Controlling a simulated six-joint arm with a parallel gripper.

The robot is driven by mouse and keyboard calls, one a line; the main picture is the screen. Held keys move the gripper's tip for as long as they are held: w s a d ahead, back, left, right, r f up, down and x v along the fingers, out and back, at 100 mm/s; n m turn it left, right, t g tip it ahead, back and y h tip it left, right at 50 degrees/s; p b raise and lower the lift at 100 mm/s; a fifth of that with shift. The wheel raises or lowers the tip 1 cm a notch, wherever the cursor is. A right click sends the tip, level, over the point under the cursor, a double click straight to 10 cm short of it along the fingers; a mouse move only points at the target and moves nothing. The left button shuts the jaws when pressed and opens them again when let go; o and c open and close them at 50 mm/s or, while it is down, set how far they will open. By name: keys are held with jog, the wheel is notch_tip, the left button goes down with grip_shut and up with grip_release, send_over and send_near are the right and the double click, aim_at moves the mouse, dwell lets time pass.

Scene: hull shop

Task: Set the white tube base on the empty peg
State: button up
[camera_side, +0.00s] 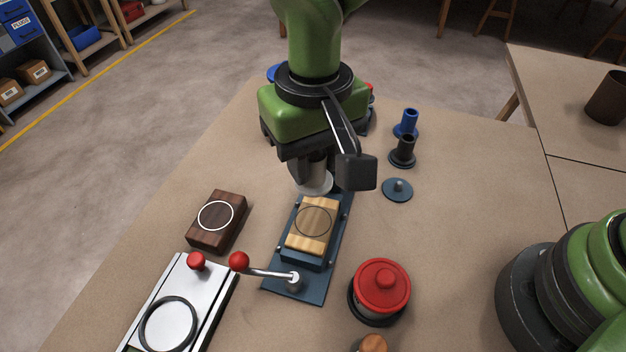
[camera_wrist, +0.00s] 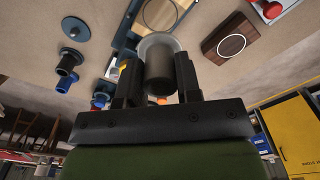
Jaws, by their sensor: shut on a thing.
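The white tube base (camera_side: 317,185) is in my gripper (camera_side: 316,168), its pale round flange pointing down. In the wrist view its flange (camera_wrist: 160,42) and shaded tube sit between the two fingers of my gripper (camera_wrist: 158,80). It hangs just behind the light wooden block, apart from the pegs. The empty peg (camera_side: 397,185) is a short stub on a round blue-grey disc, to the right of my gripper; it also shows at upper left in the wrist view (camera_wrist: 76,28). A black tube base (camera_side: 403,151) and a blue tube base (camera_side: 407,122) stand upright behind it.
A blue fixture (camera_side: 283,283) holds a light wooden block (camera_side: 314,222) and a red-balled lever (camera_side: 265,271). A dark block (camera_side: 217,220), a metal slide (camera_side: 180,300) and a red-lidded pot (camera_side: 382,287) stand around it. The tabletop right of the empty peg is clear.

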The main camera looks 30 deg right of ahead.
jog(key=w+d+f, duration=0.2)
jog(key=d, duration=0.5)
send_over(400, 183)
notch_tip(400, 183, down, 3)
jog(key=shift+f, duration=2.9)
jog(key=shift+f, duration=0.55)
jog(key=o, duration=0.6)
jog(key=shift+o, duration=0.2)
notch_tip(400, 183, up, 11)
